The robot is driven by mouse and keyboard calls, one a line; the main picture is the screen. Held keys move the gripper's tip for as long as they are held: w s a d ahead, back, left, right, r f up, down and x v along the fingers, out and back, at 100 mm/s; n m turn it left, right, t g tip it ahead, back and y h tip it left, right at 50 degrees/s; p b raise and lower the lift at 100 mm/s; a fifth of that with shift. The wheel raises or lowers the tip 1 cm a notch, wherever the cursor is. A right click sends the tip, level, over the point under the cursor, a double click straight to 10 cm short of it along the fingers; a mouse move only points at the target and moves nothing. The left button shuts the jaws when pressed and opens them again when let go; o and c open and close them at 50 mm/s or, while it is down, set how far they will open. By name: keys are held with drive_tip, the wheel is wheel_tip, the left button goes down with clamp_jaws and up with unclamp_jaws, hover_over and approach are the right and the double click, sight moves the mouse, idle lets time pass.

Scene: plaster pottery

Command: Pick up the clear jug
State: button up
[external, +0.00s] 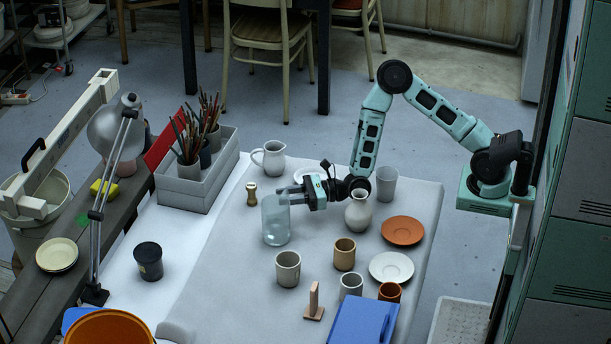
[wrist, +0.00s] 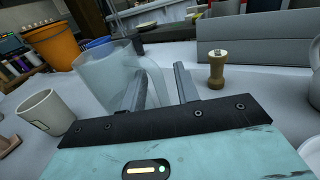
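The clear jug (external: 276,222) stands upright on the cloth-covered table, left of my gripper (external: 294,198). In the wrist view the clear jug (wrist: 105,78) is ahead and to the left, with its handle toward the fingers. My gripper (wrist: 162,80) is open, its two fingers apart. The jug's handle (wrist: 157,78) shows in the gap between the fingers, partly behind the left finger. I cannot tell whether a finger touches it.
A brass-coloured grinder (wrist: 216,70) stands right of the fingers. A grey cup (external: 288,268) is in front of the jug, and a white vase (external: 358,212) stands below my arm. A white pitcher (external: 270,158) and a grey tray (external: 200,190) are behind.

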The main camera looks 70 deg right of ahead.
clamp_jaws()
drive_tip(key=shift+r, duration=0.25)
